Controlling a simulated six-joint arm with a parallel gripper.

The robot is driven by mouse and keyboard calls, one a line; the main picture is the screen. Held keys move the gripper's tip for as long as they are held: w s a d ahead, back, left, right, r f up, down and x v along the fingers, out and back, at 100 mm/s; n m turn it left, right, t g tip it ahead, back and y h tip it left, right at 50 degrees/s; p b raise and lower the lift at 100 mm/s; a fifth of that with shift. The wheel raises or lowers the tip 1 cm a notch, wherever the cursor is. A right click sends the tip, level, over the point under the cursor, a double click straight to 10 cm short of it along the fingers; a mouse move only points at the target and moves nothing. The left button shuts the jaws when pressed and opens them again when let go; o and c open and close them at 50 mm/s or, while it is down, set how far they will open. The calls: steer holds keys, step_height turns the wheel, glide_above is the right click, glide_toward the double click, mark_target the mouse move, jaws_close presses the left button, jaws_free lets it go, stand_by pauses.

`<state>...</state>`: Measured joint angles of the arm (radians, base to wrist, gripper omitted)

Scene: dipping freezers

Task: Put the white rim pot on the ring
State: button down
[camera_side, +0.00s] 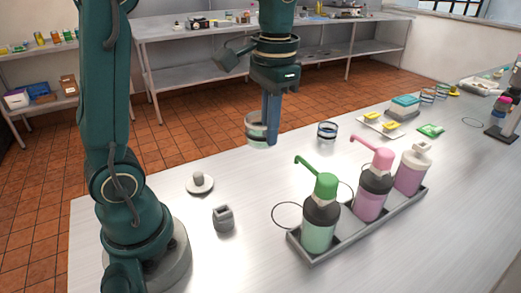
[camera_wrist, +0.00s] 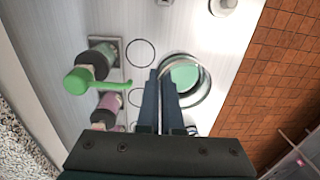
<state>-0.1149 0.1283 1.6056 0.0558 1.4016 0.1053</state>
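The white rim pot (camera_side: 255,131) is a clear glass with pale green in its bottom. It hangs in the air above the back of the table. My gripper (camera_side: 270,143) points down and is shut on the pot's wall. In the wrist view the fingers (camera_wrist: 160,72) meet at the left side of the pot (camera_wrist: 186,77), and green shows inside it. A thin dark ring (camera_side: 287,215) lies flat and empty on the table beside the green pump bottle (camera_side: 321,214). This ring also shows in the wrist view (camera_wrist: 140,53), left of the fingers.
A grey tray (camera_side: 297,247) holds the green bottle and two pink bottles (camera_side: 372,190), with spouts reaching out over the table. Another ring (camera_side: 347,186) lies nearby. A dark-rimmed glass (camera_side: 327,131) stands behind. A grey holder (camera_side: 223,218) and round lid (camera_side: 200,184) sit left.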

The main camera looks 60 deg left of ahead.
stand_by(0.4)
steer(key=shift+w+f+m, duration=0.15)
steer(key=shift+w+m, duration=0.15)
steer(key=shift+m, duration=0.8)
steer(key=s+a+f, duration=0.2)
steer(key=s+a, duration=0.1)
steer(key=a, duration=0.5)
steer(key=s+a+f+m, duration=0.1)
steer(key=s+a+f, duration=0.2)
steer(key=a, duration=0.6)
steer(key=shift+s+m, duration=0.3)
steer(key=shift+s, duration=0.05)
steer(key=shift+a, duration=0.1)
steer(key=w+d+f, duration=0.2)
steer(key=w, duration=0.1)
steer(key=w+d+f, duration=0.2)
steer(key=w+d, duration=0.1)
steer(key=w+d+f, duration=0.2)
steer(key=shift+w+d+f, duration=0.15)
steer(key=shift+w+f, duration=0.2)
steer(key=shift+w, duration=0.05)
steer(key=shift+w+d+f, duration=0.1)
steer(key=shift+f, duration=1.8)
